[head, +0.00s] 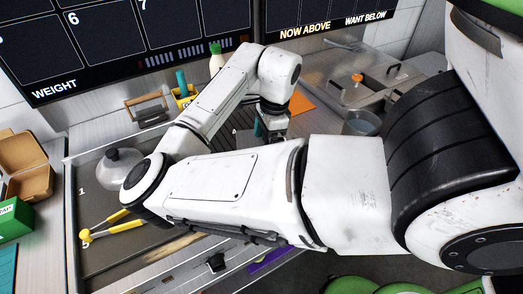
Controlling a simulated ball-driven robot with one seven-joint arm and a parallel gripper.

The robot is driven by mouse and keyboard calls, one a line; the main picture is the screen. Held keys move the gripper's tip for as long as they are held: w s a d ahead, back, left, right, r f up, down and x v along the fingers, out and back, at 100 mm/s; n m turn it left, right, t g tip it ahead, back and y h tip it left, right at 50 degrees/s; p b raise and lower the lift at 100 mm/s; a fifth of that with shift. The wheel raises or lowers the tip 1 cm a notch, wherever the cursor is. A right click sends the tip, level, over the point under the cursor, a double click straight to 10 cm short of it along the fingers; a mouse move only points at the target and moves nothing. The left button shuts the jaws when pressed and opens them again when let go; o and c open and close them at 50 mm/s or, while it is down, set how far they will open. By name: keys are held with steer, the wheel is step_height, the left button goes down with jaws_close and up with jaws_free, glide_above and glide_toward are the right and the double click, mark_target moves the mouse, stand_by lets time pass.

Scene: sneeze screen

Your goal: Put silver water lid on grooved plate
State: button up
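A silver domed lid with a dark knob (119,170) sits at the left of the dark flat cooking surface (105,205), partly behind my arm's elbow. It looks like the silver water lid. My gripper (270,134) points down beyond my forearm, right of the lid and well apart from it. Its fingertips are mostly hidden by my arm, so I cannot tell whether it is open or holds anything. I cannot make out a grooved plate; my arm covers much of the middle of the counter.
A yellow-handled tool (125,227) lies on the cooking surface's front left. Behind stand a yellow container (184,97) and a white bottle (215,60). A steel counter section (345,65) and round metal pan (362,122) are farther right.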

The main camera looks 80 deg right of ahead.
steer(key=shift+w+f, duration=0.3)
steer(key=shift+f, duration=0.05)
steer(key=f, duration=0.3)
steer(key=shift+w, duration=0.3)
steer(key=shift+f, duration=0.4)
steer(key=shift+f, duration=0.15)
steer(key=o, duration=0.8)
steer(key=shift+o, duration=0.2)
steer(key=r, duration=0.4)
steer(key=s+r, duration=0.1)
steer(key=r, duration=0.3)
steer(key=d+r, duration=0.1)
steer(key=r, duration=0.3)
steer(key=shift+s+r, duration=0.15)
steer(key=shift+s, duration=0.15)
